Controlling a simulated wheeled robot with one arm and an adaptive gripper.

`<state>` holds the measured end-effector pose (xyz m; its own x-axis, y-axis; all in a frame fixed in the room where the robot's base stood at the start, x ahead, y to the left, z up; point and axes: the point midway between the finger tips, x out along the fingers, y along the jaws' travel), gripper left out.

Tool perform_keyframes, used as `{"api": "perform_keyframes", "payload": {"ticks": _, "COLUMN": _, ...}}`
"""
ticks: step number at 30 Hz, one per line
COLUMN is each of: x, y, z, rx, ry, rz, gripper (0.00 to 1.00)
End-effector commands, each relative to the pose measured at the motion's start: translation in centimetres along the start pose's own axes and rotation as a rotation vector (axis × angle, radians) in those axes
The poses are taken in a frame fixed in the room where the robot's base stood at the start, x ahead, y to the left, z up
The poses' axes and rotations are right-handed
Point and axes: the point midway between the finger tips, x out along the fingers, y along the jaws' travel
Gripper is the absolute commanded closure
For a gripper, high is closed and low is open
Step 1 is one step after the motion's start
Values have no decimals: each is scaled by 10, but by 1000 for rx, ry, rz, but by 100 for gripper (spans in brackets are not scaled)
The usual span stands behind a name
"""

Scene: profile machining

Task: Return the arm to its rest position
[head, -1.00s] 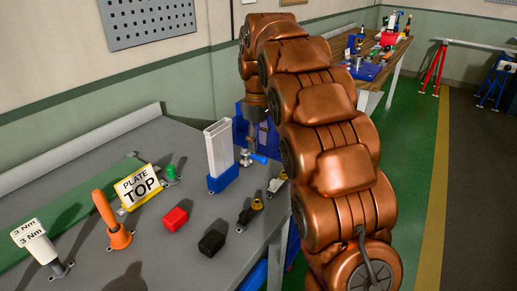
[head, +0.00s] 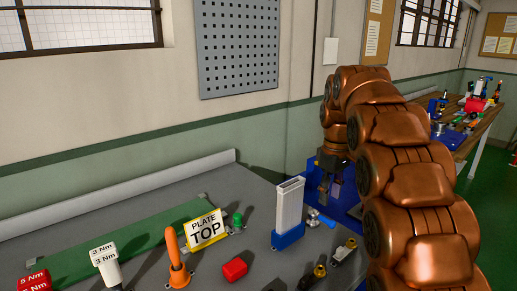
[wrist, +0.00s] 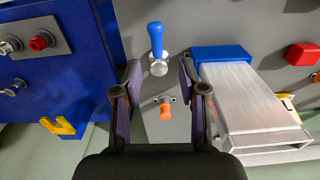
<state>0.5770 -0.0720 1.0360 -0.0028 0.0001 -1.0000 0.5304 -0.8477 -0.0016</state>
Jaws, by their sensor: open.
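My copper-coloured arm reaches over the right end of the grey bench, with my gripper (head: 326,192) pointing down behind the pale upright profile block (head: 289,208). In the wrist view my gripper (wrist: 161,88) has its two fingers spread apart, with nothing between the tips. A blue-handled metal clamp or valve (wrist: 157,50) lies just beyond the fingertips. An orange-tipped small part (wrist: 166,108) shows between the fingers, below them on the bench. The profile block (wrist: 250,100) in its blue holder (wrist: 222,53) is right of the fingers, close to the right one.
A blue machine housing (wrist: 50,85) with a red button stands left in the wrist view. On the bench (head: 145,262) are a yellow PLATE TOP sign (head: 206,230), an orange-handled tool (head: 174,255), a red block (head: 235,269) and torque drivers (head: 104,262). Another bench stands back right.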

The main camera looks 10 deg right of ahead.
Motion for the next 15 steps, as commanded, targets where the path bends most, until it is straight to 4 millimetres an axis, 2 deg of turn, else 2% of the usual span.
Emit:
{"api": "perform_keyframes", "payload": {"ticks": 5, "x": -13, "y": -27, "z": 24, "rx": 65, "ry": -14, "rz": -9, "gripper": 58}}
{"api": "perform_keyframes", "payload": {"ticks": 15, "x": -18, "y": -93, "z": 87, "rx": 225, "ry": -49, "rz": -26, "gripper": 58}}
